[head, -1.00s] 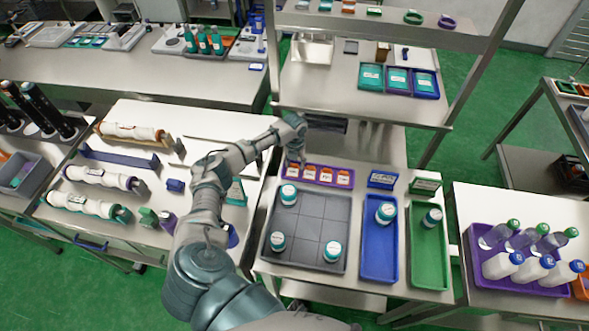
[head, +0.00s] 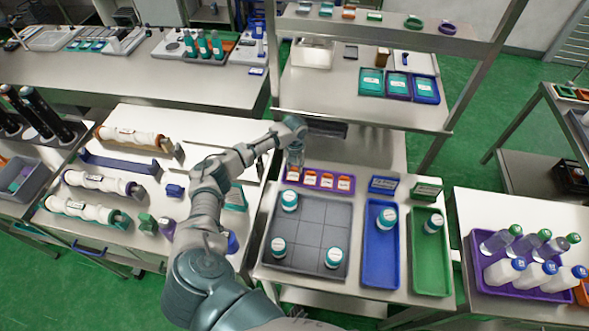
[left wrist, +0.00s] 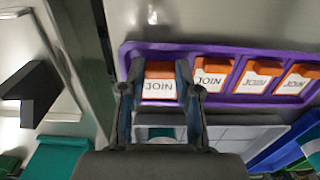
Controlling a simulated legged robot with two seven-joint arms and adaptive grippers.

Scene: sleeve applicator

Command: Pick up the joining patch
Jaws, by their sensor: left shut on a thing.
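Several orange-and-white joining patches marked JOIN stand in a row in a purple tray (head: 318,188) behind the grey gridded tray. My left gripper (head: 294,166) reaches down at the left end of this row. In the left wrist view its two fingers (left wrist: 160,98) are shut on the leftmost joining patch (left wrist: 160,82), one finger on each side. I cannot tell whether this patch is clear of the tray floor. The other patches (left wrist: 209,78) sit in their slots to the right. My right gripper is not in view.
The grey gridded tray (head: 307,227) holds several teal-lidded jars. A blue tray (head: 380,250) and a green tray (head: 430,262) lie to its right, each with a jar. A metal shelf frame rises behind.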

